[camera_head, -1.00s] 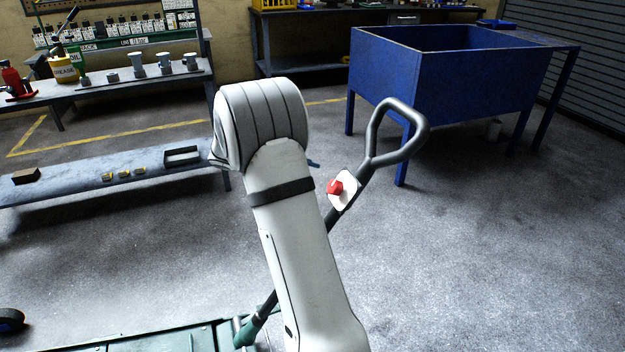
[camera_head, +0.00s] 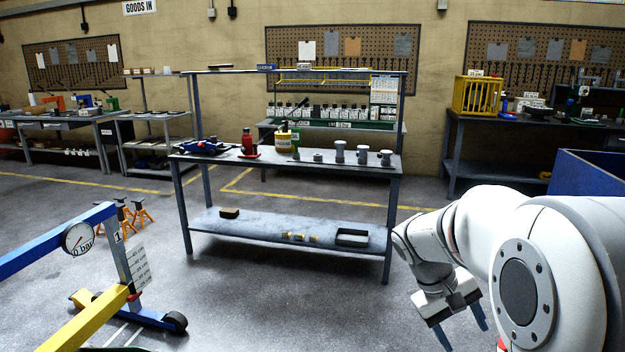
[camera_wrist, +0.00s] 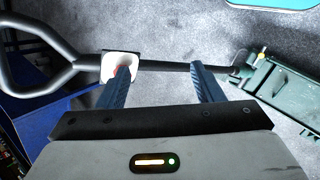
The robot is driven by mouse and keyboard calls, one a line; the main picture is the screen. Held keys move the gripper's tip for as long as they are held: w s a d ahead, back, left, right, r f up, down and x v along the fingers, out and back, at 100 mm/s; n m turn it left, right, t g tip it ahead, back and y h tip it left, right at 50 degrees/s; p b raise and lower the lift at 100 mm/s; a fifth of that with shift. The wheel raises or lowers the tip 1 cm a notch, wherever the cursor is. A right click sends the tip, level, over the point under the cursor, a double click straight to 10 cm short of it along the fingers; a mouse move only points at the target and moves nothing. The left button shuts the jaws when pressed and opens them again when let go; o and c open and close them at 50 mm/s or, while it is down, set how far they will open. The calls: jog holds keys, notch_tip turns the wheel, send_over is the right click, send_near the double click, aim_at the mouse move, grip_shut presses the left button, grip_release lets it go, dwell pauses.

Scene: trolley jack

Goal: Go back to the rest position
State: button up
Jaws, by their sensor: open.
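My gripper (camera_head: 462,331) hangs at the lower right of the head view, with its two blue fingers apart and pointing down. In the wrist view my gripper (camera_wrist: 160,68) is open, with nothing held between its fingers. The trolley jack's dark handle bar (camera_wrist: 165,66) runs across beyond the fingertips, with a loop grip at the left. A white plate with a red knob (camera_wrist: 115,67) sits on the bar, partly hidden by the left finger. The green jack body (camera_wrist: 285,95) is at the right. The head view hides most of the jack.
A two-level workbench (camera_head: 290,168) stands ahead, with bottles and metal parts on it. A blue and yellow floor crane (camera_head: 115,260) with a gauge is at the left. A blue bin (camera_head: 590,178) is at the right edge. Open floor lies between crane and arm.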

jog(key=s+a+r+m+t+y+p, duration=0.1)
jog(key=s+a+r+t+y+p, duration=0.3)
jog(key=s+a+r+p, duration=0.4)
jog(key=s+a+r+y, duration=0.1)
jog(key=s+a, duration=0.3)
jog(key=a, duration=0.1)
jog(key=shift+t+y, duration=0.4)
